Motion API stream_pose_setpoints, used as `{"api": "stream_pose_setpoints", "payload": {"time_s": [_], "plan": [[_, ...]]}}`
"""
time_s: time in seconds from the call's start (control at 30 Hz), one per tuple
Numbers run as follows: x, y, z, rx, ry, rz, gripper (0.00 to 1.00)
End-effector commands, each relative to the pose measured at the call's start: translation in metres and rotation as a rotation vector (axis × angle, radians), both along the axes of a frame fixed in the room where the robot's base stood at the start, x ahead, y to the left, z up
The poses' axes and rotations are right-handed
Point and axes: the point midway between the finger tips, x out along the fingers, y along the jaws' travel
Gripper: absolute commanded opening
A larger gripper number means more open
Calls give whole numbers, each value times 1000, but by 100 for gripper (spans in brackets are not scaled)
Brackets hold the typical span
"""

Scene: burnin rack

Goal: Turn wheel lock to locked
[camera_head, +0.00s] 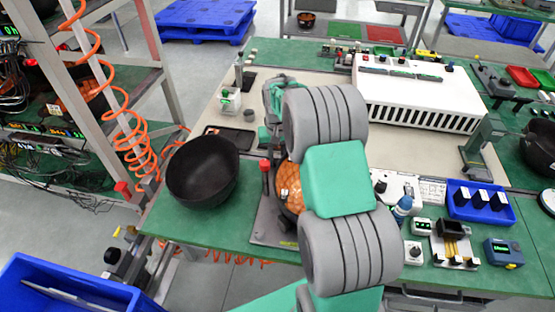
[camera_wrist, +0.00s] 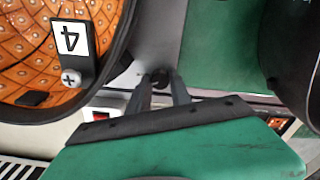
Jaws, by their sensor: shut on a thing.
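In the wrist view, my gripper (camera_wrist: 160,82) has its two grey fingertips closed around a small dark knob (camera_wrist: 159,74) on a grey plate. The knob may be the wheel lock; the fingers partly hide it, and I cannot read its setting. Beside it at the left is a round orange wheel (camera_wrist: 20,50) with a dark rim and many small studs.
A black bowl (camera_head: 202,172) stands left of the wheel on the green bench (camera_head: 180,222). A white vented box (camera_head: 425,90) is at the back right. Several small devices and a blue tray (camera_head: 462,212) sit at the right. A rack with orange coiled hose (camera_head: 112,125) stands left.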

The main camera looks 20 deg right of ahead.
Motion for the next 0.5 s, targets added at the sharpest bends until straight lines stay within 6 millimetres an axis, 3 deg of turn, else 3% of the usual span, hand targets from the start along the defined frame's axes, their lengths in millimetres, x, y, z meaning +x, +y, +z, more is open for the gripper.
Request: {"api": "stream_pose_setpoints", "payload": {"time_s": [0.5], "plan": [[1, 0, 1, -1, -2, -49, 0]]}}
